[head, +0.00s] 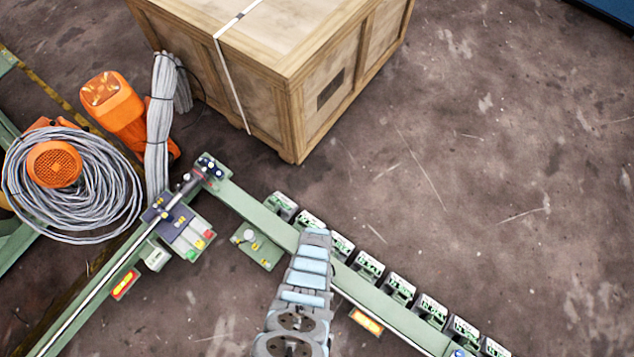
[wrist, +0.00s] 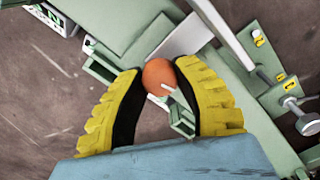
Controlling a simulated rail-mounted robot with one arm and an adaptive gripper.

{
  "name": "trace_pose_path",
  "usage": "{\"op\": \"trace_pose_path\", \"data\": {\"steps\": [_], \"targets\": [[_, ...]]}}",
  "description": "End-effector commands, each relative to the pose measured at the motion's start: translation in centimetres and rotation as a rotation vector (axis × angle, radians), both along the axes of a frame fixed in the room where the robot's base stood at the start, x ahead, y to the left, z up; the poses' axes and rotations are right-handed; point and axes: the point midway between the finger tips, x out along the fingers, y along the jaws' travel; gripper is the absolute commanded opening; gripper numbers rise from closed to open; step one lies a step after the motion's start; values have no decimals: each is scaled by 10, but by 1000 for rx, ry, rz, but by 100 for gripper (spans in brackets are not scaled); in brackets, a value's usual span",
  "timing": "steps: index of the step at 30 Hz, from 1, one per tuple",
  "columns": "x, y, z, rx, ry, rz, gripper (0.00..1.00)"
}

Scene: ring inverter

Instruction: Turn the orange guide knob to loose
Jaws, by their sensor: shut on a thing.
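The orange guide knob (wrist: 158,77) shows in the wrist view, round and orange, with a small pale pointer on its lower right side. My gripper (wrist: 160,71) has its two yellow, black-padded fingers on either side of the knob, shut on it at the tips. The knob sits in front of a pale green machine frame (wrist: 135,38) with a light metal plate beside it. In the head view my arm covers this spot, so the knob and the fingers are hidden there.
A green rail (head: 380,299) carries several small green-and-white units. A control box (head: 187,238) with coloured buttons stands left of my arm. A wooden crate (head: 330,95) and cable coils (head: 95,205) lie behind. The floor at the right is clear. A metal bolt (wrist: 300,112) projects right of the fingers.

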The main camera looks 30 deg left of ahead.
Motion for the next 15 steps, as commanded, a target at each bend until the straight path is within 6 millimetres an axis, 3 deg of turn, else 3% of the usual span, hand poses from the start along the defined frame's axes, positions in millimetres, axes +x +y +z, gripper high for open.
{"op": "trace_pose_path", "data": {"steps": [3,4,6,7,15], "targets": [[0,0,-1,0,0,-1,0],[0,0,-1,0,0,-1,37],[0,0,-1,0,0,-1,57],[0,0,-1,0,0,-1,63],[0,0,0,0,0,-1,63]]}}
